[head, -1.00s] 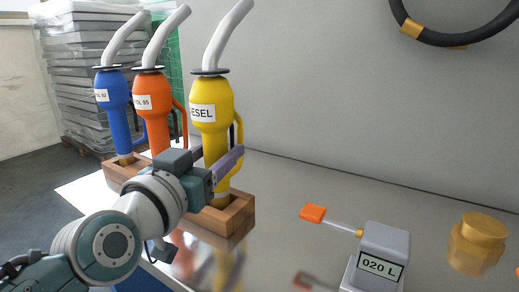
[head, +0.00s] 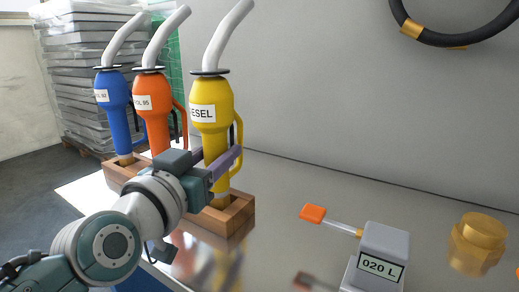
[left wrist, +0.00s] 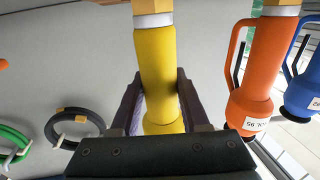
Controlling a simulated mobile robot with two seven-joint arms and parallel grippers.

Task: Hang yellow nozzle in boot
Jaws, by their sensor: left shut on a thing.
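The yellow nozzle (head: 211,108) stands upright with its grey spout up and a label reading "ESEL" in view. Its lower end is in the wooden boot (head: 236,213) at the right end of the row. My left gripper (head: 222,168) is shut on the yellow nozzle's lower body, just above the boot. In the left wrist view the yellow nozzle (left wrist: 157,75) runs between the two purple fingers. How deep it sits in the boot is partly hidden by my gripper. My right gripper is not in view.
The orange nozzle (head: 154,110) and the blue nozzle (head: 113,108) stand in wooden boots to the left. A grey counter device (head: 380,258) with an orange lever and a brass cap (head: 478,240) are on the right. A black hose ring (head: 455,38) hangs on the wall.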

